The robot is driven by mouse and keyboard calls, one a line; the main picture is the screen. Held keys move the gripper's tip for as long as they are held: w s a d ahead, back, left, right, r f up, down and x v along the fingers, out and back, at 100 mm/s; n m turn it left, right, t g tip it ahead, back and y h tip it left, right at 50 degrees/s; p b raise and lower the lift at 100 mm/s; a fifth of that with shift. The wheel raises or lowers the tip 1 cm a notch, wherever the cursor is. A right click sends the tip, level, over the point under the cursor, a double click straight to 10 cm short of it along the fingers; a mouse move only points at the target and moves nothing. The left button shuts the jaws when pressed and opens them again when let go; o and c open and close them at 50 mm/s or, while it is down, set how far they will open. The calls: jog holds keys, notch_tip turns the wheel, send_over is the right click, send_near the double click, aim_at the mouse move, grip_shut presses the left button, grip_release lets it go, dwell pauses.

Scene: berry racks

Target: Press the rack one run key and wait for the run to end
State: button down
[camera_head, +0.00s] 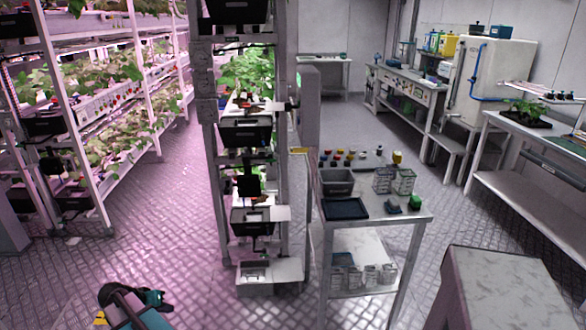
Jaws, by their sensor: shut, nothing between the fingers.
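A tall plant rack (204,100) stands in the middle, with black boxes (246,133) on its end and green plants inside. Another rack (88,150), with several tiers of plants under pink light, stands at the left with dark boxes (44,125) on its near end. Which rack is rack one I cannot tell, and no run key or run light is readable at this size. My gripper (150,297) is low at the bottom left, over the floor, shut and empty, well apart from both racks. Part of my arm is cut off by the bottom edge.
A grey trolley (400,215) with a dark tray, jars and wire baskets stands right of the middle rack. A grey block (500,285) fills the bottom right. Benches (520,128) line the right side. The patterned floor (160,210) between the racks is clear.

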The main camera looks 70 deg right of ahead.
aim_at(299, 103)
jog(key=s+d+r+m+h+p, duration=0.1)
jog(key=d+r+m+h, duration=0.15)
jog(key=d+r, duration=0.65)
jog(key=s+d+r+m+g+h, duration=0.1)
jog(key=s+d+r+m, duration=0.15)
jog(key=d+r, duration=0.7)
jog(key=s+d+r+m+h+p, duration=0.15)
jog(key=d+r+m, duration=0.25)
jog(key=d+r, duration=0.5)
jog(key=s+d+r+m+g+h, duration=0.1)
jog(key=s+d+r+m, duration=0.2)
jog(key=r, duration=0.8)
jog(key=s+d+r+m+g+h, duration=0.1)
jog(key=s+d+r+m+g, duration=0.1)
jog(key=s+r, duration=0.5)
jog(key=s+d+r+m+g+h+p, duration=0.1)
jog(key=s+d+r+m, duration=0.2)
jog(key=r, duration=1.1)
jog(key=s+d, duration=0.2)
jog(key=shift+s+d+r+m+g+h, duration=0.3)
jog(key=shift+s+d+r+m, duration=0.05)
jog(key=shift+r+m, duration=0.05)
jog(key=shift+s, duration=0.1)
jog(key=s+d+p, duration=0.3)
jog(key=s+p, duration=0.1)
jog(key=s, duration=0.4)
